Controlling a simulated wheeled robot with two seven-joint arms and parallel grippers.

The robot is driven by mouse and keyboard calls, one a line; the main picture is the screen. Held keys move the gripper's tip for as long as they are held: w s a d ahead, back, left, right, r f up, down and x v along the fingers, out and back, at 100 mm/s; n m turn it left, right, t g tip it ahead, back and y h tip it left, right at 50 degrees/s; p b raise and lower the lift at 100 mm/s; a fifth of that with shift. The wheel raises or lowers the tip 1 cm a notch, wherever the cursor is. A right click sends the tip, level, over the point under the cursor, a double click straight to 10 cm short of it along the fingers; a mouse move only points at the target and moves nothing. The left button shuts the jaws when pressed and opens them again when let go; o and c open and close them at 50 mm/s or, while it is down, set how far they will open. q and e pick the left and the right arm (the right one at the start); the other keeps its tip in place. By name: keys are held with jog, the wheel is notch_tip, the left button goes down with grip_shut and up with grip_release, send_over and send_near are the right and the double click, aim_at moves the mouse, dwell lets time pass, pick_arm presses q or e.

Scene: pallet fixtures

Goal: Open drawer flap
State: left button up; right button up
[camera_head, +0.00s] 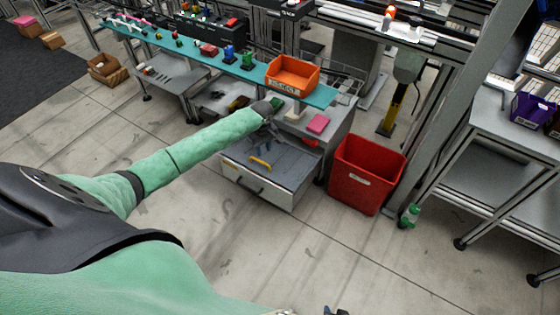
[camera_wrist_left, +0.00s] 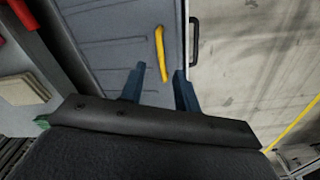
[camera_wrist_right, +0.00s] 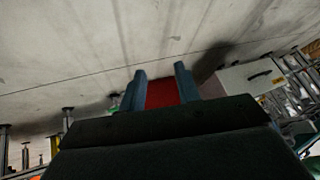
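The drawer (camera_head: 290,172) sits pulled out under the bench, with a grey interior and a pale front (camera_head: 245,178) carrying a dark handle (camera_head: 250,187). A yellow bar-like piece (camera_head: 261,163) lies inside it. The left wrist view shows the yellow piece (camera_wrist_left: 160,55) beyond my fingertips and the black handle (camera_wrist_left: 194,42) further right. My left gripper (camera_head: 272,133) is over the back part of the drawer; its fingers (camera_wrist_left: 160,76) are apart and empty. My right gripper (camera_wrist_right: 160,75) is open, pointing over the floor; the drawer front (camera_wrist_right: 240,80) shows to its right.
A red bin (camera_head: 365,175) stands on the floor right of the drawer. An orange bin (camera_head: 292,75) sits on the teal shelf (camera_head: 240,70) above. A pink block (camera_head: 318,123) lies on the bench beside my left gripper. The floor in front of the drawer is clear.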

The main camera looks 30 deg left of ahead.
pick_arm(q)
jog(key=n, duration=0.4)
jog(key=shift+d+f, duration=0.15)
jog(key=shift+f+b, duration=0.45)
jog(key=shift+f, duration=3.3)
grip_shut()
